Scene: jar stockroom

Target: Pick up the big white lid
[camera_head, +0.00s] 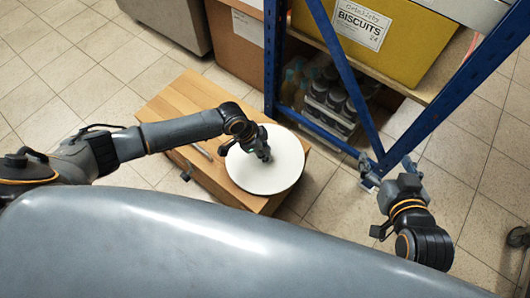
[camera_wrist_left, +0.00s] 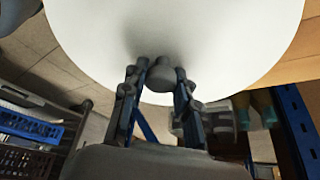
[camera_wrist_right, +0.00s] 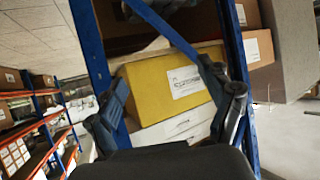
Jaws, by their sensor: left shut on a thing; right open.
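The big white lid (camera_head: 266,168) is a large flat disc over the top of the wooden cabinet in the head view. Its front right part reaches past the cabinet's edge. My left gripper (camera_head: 264,154) is over the middle of the lid. In the left wrist view the lid (camera_wrist_left: 180,35) fills the upper part, and my left gripper's fingers (camera_wrist_left: 160,80) are closed on a grey round knob (camera_wrist_left: 161,74) at its centre. I cannot tell whether the lid touches the cabinet. My right gripper (camera_head: 388,172) is open and empty, off to the right near the blue rack.
The wooden cabinet (camera_head: 190,97) stands on the tiled floor below the lid. A blue rack (camera_head: 345,75) behind it holds a yellow biscuits box (camera_head: 400,45) and dark jars in a crate (camera_head: 331,100). Cardboard boxes (camera_head: 232,45) stand at the back. Floor is clear at left.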

